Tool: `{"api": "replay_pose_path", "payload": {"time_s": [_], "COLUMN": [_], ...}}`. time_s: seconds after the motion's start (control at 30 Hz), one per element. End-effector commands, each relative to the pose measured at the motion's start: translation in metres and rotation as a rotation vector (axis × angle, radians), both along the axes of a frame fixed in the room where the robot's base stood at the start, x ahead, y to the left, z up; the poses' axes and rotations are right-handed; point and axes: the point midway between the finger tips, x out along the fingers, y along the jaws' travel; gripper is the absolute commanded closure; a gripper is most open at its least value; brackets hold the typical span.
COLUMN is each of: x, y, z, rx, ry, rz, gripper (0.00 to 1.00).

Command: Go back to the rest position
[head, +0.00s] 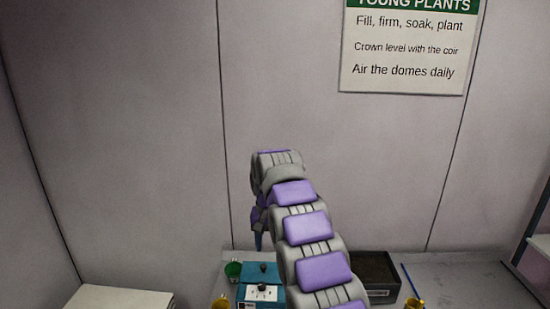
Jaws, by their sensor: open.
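My grey and purple arm rises from the bottom of the head view and reaches forward over the workbench (445,285). Its end bends down on the far side. My gripper (258,238) shows only as a narrow bluish tip below the end of the arm, mostly hidden behind it. It is open, above the back part of a blue box (262,272). I see nothing held in it.
The blue box has dark knobs and a white label. A green cup (233,269) and a yellow item (221,302) stand left of it. Right are a dark tray (378,268), a blue stick (409,281) and another yellow item (414,303). A sign (408,50) hangs on the wall.

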Motion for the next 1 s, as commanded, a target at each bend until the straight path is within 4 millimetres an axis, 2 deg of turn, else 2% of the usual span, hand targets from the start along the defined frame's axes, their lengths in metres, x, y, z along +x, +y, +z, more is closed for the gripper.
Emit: {"api": "replay_pose_path", "payload": {"time_s": [0.27,0.57,0.8,1.0], "x": [-0.057,-0.138,-0.215,-0.285], "y": [-0.046,-0.087,-0.116,-0.135], "z": [0.003,-0.007,-0.029,-0.059], "rx": [-0.011,-0.014,-0.01,-0.005], "ry": [0.026,0.054,0.075,0.096], "rz": [-0.003,-0.001,0.005,0.013], "gripper": [0.46,0.46,0.46,0.46]}}
